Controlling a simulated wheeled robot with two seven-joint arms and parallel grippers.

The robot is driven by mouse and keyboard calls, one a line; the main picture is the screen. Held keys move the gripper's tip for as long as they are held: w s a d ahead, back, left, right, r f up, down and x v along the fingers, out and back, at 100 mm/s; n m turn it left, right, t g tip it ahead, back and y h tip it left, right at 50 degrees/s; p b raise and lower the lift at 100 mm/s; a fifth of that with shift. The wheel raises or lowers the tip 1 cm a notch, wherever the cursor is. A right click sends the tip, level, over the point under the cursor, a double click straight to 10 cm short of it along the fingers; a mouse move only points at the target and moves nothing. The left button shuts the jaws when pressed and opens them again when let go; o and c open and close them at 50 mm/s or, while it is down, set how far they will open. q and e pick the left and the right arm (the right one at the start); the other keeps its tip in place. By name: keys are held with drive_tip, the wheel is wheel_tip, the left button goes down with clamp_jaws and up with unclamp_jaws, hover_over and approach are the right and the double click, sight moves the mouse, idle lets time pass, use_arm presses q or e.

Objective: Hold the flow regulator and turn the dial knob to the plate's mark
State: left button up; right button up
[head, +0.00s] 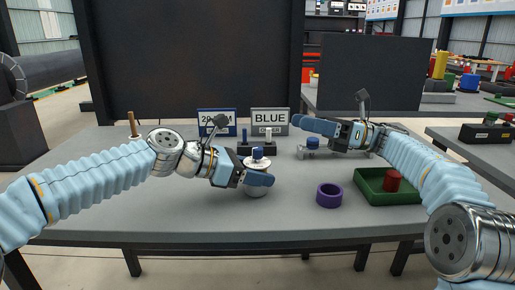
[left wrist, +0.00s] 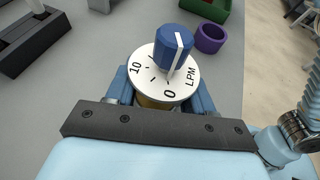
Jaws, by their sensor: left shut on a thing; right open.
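The flow regulator (head: 257,192) stands near the middle of the table, with a round white dial plate and a blue dial knob (head: 257,153) on top. My left gripper (head: 244,178) is shut on its body below the dial. In the left wrist view the dial plate (left wrist: 146,75) shows 10, 0, LPM and tick marks. The white line on the knob (left wrist: 174,48) faces the side near 0 and LPM. My right gripper (head: 312,126) is open, in the air to the right. The plate (head: 215,116) reading 20 and M is partly hidden by my left wrist.
A purple ring (head: 329,195) and a green tray (head: 378,197) holding a red cylinder (head: 392,180) lie right. The table's front centre is clear.

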sight(257, 147)
wheel_tip(257, 147, down, 5)
drive_tip(key=n+h, duration=0.3)
drive_tip(key=a, duration=0.3)
drive_tip(key=s+a, duration=0.1)
drive_tip(key=a, duration=0.7)
drive_tip(key=shift+s, duration=0.15)
clamp_jaws()
